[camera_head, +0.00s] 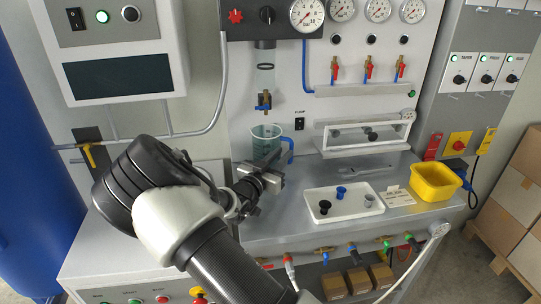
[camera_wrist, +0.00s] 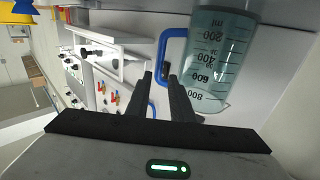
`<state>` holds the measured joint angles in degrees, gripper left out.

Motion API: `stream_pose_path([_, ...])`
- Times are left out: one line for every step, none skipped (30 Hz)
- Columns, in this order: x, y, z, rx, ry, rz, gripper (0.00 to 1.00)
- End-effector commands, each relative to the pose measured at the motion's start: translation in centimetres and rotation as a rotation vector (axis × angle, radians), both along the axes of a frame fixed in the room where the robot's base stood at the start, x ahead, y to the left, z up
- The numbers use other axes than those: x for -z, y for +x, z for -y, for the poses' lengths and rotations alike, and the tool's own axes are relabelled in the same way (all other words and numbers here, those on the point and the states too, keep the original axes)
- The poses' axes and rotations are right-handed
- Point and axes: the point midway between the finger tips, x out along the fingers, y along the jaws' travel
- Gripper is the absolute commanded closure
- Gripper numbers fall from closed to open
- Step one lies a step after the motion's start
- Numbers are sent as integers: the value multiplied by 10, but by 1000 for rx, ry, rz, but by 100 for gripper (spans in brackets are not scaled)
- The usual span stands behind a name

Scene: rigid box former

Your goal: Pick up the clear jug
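The clear jug (camera_head: 266,131) stands on the grey bench under a tap, upright, with a greenish tint, graduation marks and a blue handle (camera_head: 290,152) on its right side. My gripper (camera_head: 275,163) is in front of the jug by the handle and hides its lower part. The two fingers are apart with a narrow gap. I cannot tell if they touch the handle.
A tap (camera_head: 264,101) hangs just above the jug. To the right are a white tray (camera_head: 330,214) with small black, blue and grey parts, a clear-fronted case (camera_head: 365,150) and a yellow bin (camera_head: 435,182). Bench space between jug and tray is bare.

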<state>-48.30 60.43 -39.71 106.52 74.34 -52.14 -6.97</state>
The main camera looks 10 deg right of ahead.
Motion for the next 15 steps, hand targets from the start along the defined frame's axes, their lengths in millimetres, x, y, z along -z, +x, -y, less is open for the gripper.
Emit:
stream_pose_path([1,5,4,0,-1,-1,79])
stream_pose_path([1,7,6,-1,0,-1,79])
stream_pose_path([1,10,8,-1,0,-1,79])
stream_pose_path([1,11,9,-1,-1,-1,79])
stream_pose_path([1,12,10,-1,-1,-1,79])
stream_pose_path([1,14,12,-1,0,-1,79])
stream_pose_path([2,16,14,0,0,-1,79])
stream_pose_path([2,18,17,1,0,-1,79])
stream_pose_path([4,21,20,1,-1,-2,79])
stream_pose_path([5,25,24,0,-2,-3,79])
stream_pose_path([6,28,27,0,-2,-3,79])
stream_pose_path([7,33,32,1,-2,-3,79])
stream_pose_path([8,36,35,0,-2,-2,79])
stream_pose_path([7,39,37,-1,-2,-1,79])
stream_pose_path([7,43,40,-1,1,-2,79])
